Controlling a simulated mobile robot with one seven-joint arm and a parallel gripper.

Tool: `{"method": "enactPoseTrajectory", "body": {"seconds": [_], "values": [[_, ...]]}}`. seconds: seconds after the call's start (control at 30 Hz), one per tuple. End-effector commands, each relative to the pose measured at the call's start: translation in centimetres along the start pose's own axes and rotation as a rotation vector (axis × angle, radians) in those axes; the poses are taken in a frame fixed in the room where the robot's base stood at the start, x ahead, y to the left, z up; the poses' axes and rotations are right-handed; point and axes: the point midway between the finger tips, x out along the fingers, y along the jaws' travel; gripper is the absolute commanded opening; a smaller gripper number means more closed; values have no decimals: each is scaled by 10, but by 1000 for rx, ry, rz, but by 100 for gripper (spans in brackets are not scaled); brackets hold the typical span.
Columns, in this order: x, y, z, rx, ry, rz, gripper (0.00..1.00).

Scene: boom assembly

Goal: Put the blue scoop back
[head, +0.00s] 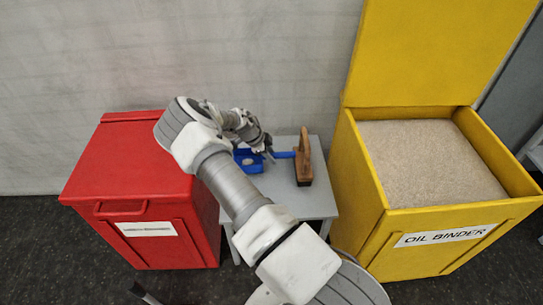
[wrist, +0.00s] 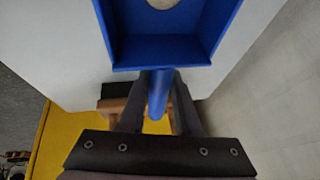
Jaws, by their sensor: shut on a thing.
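The blue scoop (head: 247,161) is over or on the small grey table (head: 312,204) in the head view; I cannot tell whether it touches the top. Its pan faces left and its handle runs right toward a wooden brush. A pale round patch shows inside the pan; I cannot tell what it is. My gripper (head: 268,151) is at the scoop's handle. In the wrist view my gripper (wrist: 159,78) is shut on the handle of the scoop (wrist: 165,52), just behind the pan. The far end of the pan is cut off there.
A wooden brush (head: 303,160) stands on the table at the right of the handle. A closed red bin (head: 130,170) is on the left. An open yellow oil binder box (head: 400,225), filled with pale grains (head: 430,160), is on the right. A wall is behind.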

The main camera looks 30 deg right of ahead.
Motion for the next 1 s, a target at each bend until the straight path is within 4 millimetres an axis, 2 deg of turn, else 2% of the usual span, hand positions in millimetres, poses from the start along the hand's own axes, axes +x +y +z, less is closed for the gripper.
{"method": "enactPoseTrajectory", "body": {"seconds": [0.17, 0.2, 0.33, 0.77, 0.9, 1.0], "values": [[3, 0, 1, 0, 0, -1, 0], [3, 1, 1, 0, 0, 0, 37], [3, 1, 1, 0, 0, 0, 60], [-3, -1, -1, 0, 0, 0, 62], [-16, -3, -6, -1, -1, -1, 62], [-43, -4, -4, -3, -2, -3, 62]]}}
